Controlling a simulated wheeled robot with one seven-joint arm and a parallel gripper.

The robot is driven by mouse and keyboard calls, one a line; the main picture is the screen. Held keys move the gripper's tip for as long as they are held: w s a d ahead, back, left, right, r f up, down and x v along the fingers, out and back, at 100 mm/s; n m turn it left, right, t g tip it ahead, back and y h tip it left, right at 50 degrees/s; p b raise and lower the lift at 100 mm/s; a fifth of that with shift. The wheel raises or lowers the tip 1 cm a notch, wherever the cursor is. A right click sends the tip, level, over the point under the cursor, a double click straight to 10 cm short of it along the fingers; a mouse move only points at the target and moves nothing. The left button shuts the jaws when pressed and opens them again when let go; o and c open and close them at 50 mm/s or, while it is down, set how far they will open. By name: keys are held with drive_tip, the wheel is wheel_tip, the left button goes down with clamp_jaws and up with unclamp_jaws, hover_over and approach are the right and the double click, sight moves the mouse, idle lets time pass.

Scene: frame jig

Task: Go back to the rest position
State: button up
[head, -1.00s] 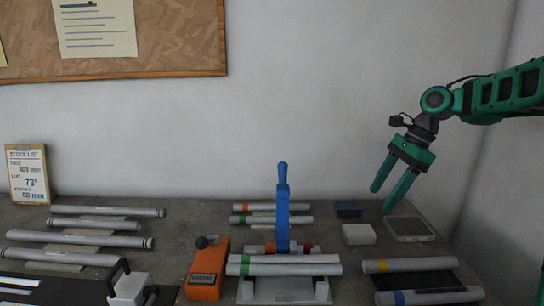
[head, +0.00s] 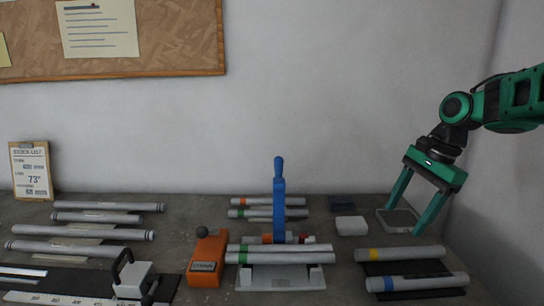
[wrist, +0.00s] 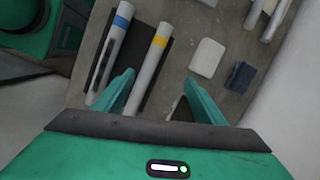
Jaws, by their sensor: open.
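My gripper (head: 407,217) is open and empty, with its green fingers pointing down above the right end of the bench. In the wrist view its two fingers (wrist: 157,93) are spread apart. A tube with a yellow band (head: 407,254) and a tube with a blue band (head: 425,283) lie on a dark mat below it, apart from the fingers in the head view. In the wrist view the yellow-banded tube (wrist: 150,65) shows near the left finger, and the blue-banded tube (wrist: 111,52) is further left.
A blue upright lever (head: 280,208) rises at a jig holding tubes (head: 280,254). An orange block with a black knob (head: 207,262) stands left of it. A white block (head: 351,225), a dark blue block (head: 342,203) and a grey tray (head: 383,222) sit nearby. Several tubes lie left.

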drive_tip(key=s+d+f+n, duration=0.1)
drive_tip(key=s, duration=0.3)
drive_tip(key=s+d+f+n+h, duration=0.1)
drive_tip(key=s+d, duration=0.1)
drive_tip(key=s, duration=0.2)
drive_tip(key=s+d+f+n, duration=0.1)
drive_tip(key=s, duration=0.3)
drive_tip(key=shift+s+d+n+h, duration=0.15)
drive_tip(key=shift+d+n+h, duration=0.15)
drive_tip(key=shift+n, duration=0.1)
drive_tip(key=s+d+f+n, duration=0.2)
drive_tip(key=s, duration=0.5)
drive_tip(key=s+d+f+n+h, duration=0.1)
drive_tip(key=s+f+n, duration=0.1)
drive_tip(key=s, duration=0.5)
drive_tip(key=shift+s+d+f+g, duration=0.25)
drive_tip(key=shift+d+f+g, duration=0.1)
drive_tip(key=shift+f, duration=0.35)
